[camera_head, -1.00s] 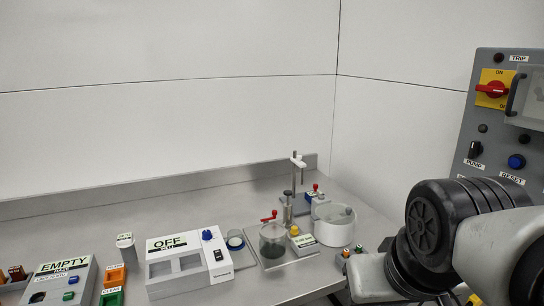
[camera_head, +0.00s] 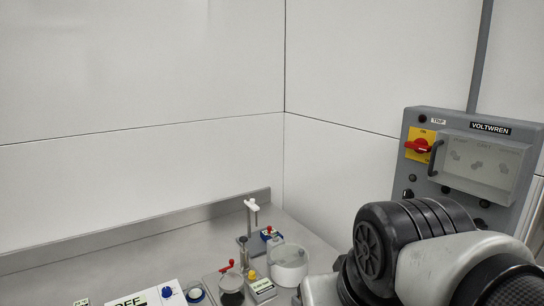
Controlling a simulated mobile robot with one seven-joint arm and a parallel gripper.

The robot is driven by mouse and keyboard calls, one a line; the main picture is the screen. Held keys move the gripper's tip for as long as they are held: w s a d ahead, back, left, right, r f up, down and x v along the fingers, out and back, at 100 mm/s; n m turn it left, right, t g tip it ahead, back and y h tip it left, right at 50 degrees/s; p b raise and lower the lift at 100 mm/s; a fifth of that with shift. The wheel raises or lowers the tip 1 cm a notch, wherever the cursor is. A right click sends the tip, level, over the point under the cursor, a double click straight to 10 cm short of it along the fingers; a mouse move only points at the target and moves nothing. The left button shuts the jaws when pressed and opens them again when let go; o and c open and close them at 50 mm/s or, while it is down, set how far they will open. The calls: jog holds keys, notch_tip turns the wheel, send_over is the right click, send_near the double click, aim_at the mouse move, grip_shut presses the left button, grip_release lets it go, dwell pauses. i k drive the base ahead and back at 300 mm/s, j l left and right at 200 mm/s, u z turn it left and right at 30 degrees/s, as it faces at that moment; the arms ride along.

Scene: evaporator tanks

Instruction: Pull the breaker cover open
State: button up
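The breaker cover (camera_head: 478,165) is a clear, greyish panel on the grey VOLTWREN control panel (camera_head: 408,125) at the right. Small dark shapes show through it, and it looks closed. Its dark curved handle (camera_head: 434,158) stands at the cover's left edge, beside the red switch on a yellow plate (camera_head: 419,146). My arm, black and grey, fills the lower right in front of the panel's lower part. My gripper is out of view.
A steel bench (camera_head: 180,252) runs along the wall with a white pot (camera_head: 289,264), a stand with a white top (camera_head: 252,215), a jar with a red lever (camera_head: 231,284) and a white OFF box (camera_head: 150,299). The wall above is bare.

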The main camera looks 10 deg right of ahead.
aim_at(437, 158)
jog(key=k+l+z, duration=0.1)
jog(key=z, duration=1.1)
jog(key=l, duration=0.05)
